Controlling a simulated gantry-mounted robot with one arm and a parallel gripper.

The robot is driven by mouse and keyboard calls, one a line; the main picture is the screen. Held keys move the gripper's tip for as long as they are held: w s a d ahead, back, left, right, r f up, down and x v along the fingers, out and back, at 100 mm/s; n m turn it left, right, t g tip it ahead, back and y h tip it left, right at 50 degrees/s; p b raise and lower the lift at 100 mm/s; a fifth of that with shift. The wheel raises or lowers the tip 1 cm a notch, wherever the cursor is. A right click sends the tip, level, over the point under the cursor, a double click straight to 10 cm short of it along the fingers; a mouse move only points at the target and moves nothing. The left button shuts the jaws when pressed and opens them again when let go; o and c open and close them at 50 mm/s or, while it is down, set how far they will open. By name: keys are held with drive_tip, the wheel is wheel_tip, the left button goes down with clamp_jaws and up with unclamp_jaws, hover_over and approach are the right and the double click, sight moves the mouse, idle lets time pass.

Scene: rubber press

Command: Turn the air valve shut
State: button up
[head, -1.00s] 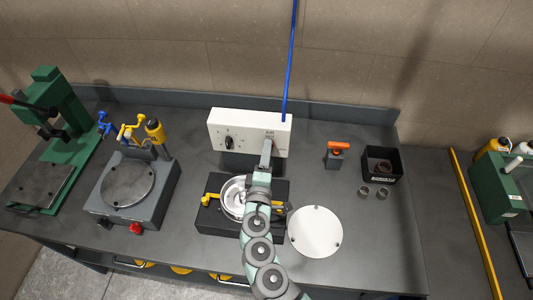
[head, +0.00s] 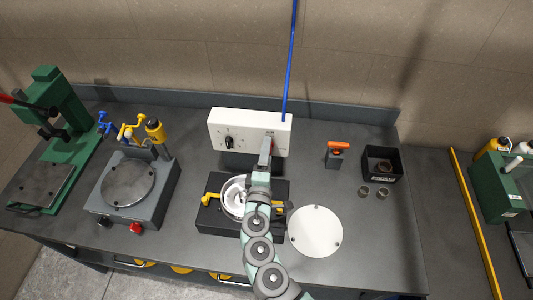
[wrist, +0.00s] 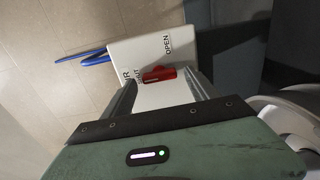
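The air valve is a red handle (wrist: 158,74) on the face of a white control box (head: 225,118). In the wrist view the box (wrist: 122,50) carries the words OPEN and, partly hidden, AIR and SHUT. The handle lies beside the SHUT lettering, with OPEN a little away from it. My gripper (wrist: 162,92) is open, its two fingers apart on either side of the handle. I cannot tell whether a finger touches it. In the head view my gripper (head: 266,150) is at the box's lower right and hides most of the valve.
A blue hose (head: 290,60) rises from the box. A black knob (head: 229,141) is on its left. Below my arm is a black base with a metal bowl (head: 233,190).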

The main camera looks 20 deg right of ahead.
drive_tip(key=b+v, duration=0.1)
drive_tip(key=v, duration=1)
idle(0.4)
